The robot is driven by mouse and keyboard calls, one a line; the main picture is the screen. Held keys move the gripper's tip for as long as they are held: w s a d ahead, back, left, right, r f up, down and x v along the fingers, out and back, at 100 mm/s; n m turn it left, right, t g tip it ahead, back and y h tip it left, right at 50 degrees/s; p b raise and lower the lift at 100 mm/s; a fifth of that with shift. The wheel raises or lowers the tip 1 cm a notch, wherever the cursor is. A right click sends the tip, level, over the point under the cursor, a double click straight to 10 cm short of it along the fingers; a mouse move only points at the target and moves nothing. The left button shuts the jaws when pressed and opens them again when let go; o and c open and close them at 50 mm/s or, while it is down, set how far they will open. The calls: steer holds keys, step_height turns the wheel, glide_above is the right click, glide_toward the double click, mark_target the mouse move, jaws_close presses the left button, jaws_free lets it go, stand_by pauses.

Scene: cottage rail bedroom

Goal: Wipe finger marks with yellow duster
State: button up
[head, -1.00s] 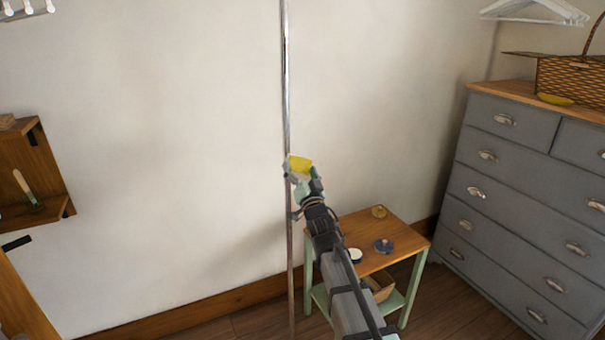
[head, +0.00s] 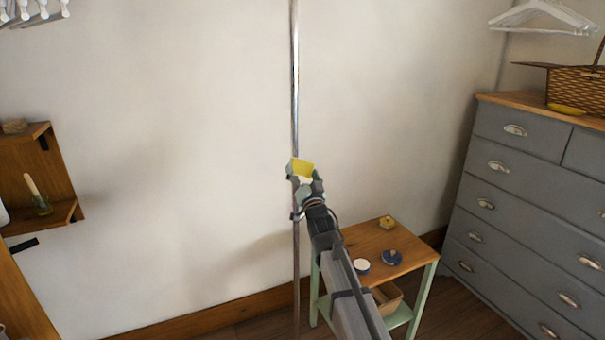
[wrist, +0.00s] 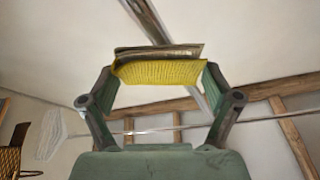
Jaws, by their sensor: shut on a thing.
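The yellow duster (head: 302,167) is in my gripper (head: 304,182), in front of the upright metal pole (head: 295,60). In the wrist view the yellow duster (wrist: 160,72) is a folded knitted cloth with a grey-brown layer along its far side, held between the two fingers of my gripper (wrist: 158,80). The metal pole (wrist: 205,80) passes behind the duster there. I cannot tell whether the duster touches the pole. The pole looks bright above the gripper and duller, browner below it. Separate finger marks cannot be made out.
Wooden shelves (head: 40,180) are at the left.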

mark_target(300, 161)
steer(key=shift+w+a+b, duration=0.35)
steer(key=shift+w+a, duration=0.15)
steer(key=shift+w, duration=0.4)
stand_by(0.3)
steer(key=shift+r, duration=0.1)
steer(key=shift+s+d+r+p, duration=0.1)
steer(key=shift+r+p, duration=1.1)
steer(key=shift+r, duration=0.75)
steer(key=shift+f, duration=0.15)
steer(key=shift+w+f+b, duration=0.15)
steer(key=shift+f+b, duration=0.65)
steer(key=shift+f, duration=0.15)
steer(key=shift+w+f+b, duration=0.1)
steer(key=shift+f+b, duration=0.7)
steer(key=shift+f, duration=0.15)
steer(key=shift+s+d+p, duration=0.3)
steer(key=shift+s+d, duration=0.15)
steer(key=shift+s, duration=0.4)
steer(key=shift+s+d+p, duration=0.25)
steer(key=shift+s+d, duration=0.15)
steer(key=shift+s, duration=0.5)
steer(key=shift+s+d+p, duration=0.3)
steer(key=shift+s+d, duration=0.15)
steer(key=shift+s, duration=0.4)
